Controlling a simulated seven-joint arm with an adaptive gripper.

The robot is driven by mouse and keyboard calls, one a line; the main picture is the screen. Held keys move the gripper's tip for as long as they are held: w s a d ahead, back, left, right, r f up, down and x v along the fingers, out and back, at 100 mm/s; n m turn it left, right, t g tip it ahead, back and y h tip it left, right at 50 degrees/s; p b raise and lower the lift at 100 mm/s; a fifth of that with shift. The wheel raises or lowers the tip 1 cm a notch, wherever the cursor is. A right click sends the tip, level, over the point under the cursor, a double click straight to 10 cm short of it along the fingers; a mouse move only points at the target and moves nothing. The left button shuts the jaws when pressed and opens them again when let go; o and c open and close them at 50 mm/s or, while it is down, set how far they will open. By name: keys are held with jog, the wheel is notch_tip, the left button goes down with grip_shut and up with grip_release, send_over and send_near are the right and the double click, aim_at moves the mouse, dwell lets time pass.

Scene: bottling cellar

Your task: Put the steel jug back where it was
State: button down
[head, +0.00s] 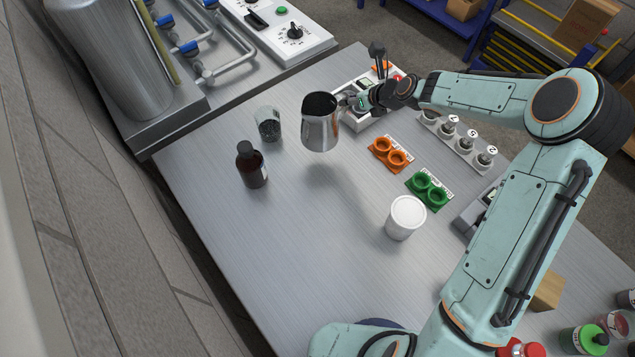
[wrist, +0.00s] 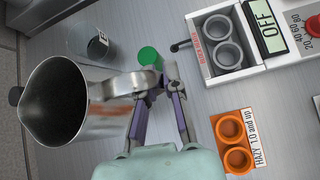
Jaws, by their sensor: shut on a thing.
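The steel jug (head: 320,124) is held above the steel table, upright or nearly so, in the head view. Its shadow falls on the table below it, apart from its base. In the wrist view the jug (wrist: 80,103) is at the left with its dark open mouth towards the camera. My gripper (head: 352,99) is shut on the jug at its right side. In the wrist view the fingers of my gripper (wrist: 157,92) meet at the jug's side. The inside of the jug is too dark to tell its contents.
A glass beaker (head: 268,124) and a brown bottle (head: 251,165) stand left of the jug. A white tub (head: 405,218), an orange rack (head: 391,154) and a green rack (head: 429,189) are to the right. A device with a display (wrist: 262,35) is behind. The table's front-left area is clear.

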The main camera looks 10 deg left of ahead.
jog(key=s, duration=0.8)
jog(key=shift+s+d+f, duration=0.1)
jog(key=shift+d+f, duration=0.05)
jog(key=shift+f, duration=1.2)
jog(key=shift+s+d+f, duration=0.15)
jog(key=shift+f, duration=1.15)
jog(key=shift+s+d+f, duration=0.1)
jog(key=shift+d+f, duration=0.05)
jog(key=shift+f, duration=1.2)
jog(key=c, duration=1.2)
grip_release()
jog(key=shift+f, duration=0.1)
